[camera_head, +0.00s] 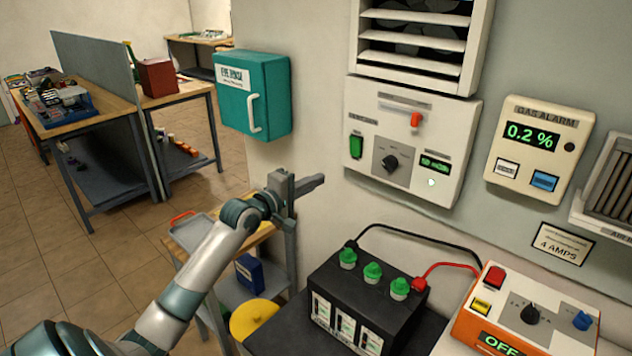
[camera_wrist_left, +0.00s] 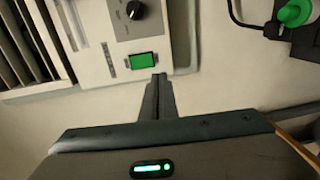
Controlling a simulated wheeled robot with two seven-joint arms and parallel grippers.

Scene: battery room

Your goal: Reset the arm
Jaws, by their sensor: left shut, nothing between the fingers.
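My left arm (camera_head: 195,270) reaches in from the lower left in the head view. Its left gripper (camera_head: 316,182) is shut and empty, in front of the wall between the teal eye-rinse cabinet (camera_head: 262,90) and the black battery (camera_head: 350,305). In the left wrist view the shut fingers (camera_wrist_left: 158,78) point at the wall just below the green switch (camera_wrist_left: 143,60) of the ventilation panel (camera_head: 452,150). I cannot tell whether they touch anything. My right gripper is not in view.
The battery with three green caps stands at the front, with black and red cables. An orange charger (camera_head: 525,310) reads OFF. A gas alarm (camera_head: 537,150) reads 0.2 %. A cart (camera_head: 215,290) is behind my arm. Workbenches (camera_head: 110,115) stand far left, with open floor before them.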

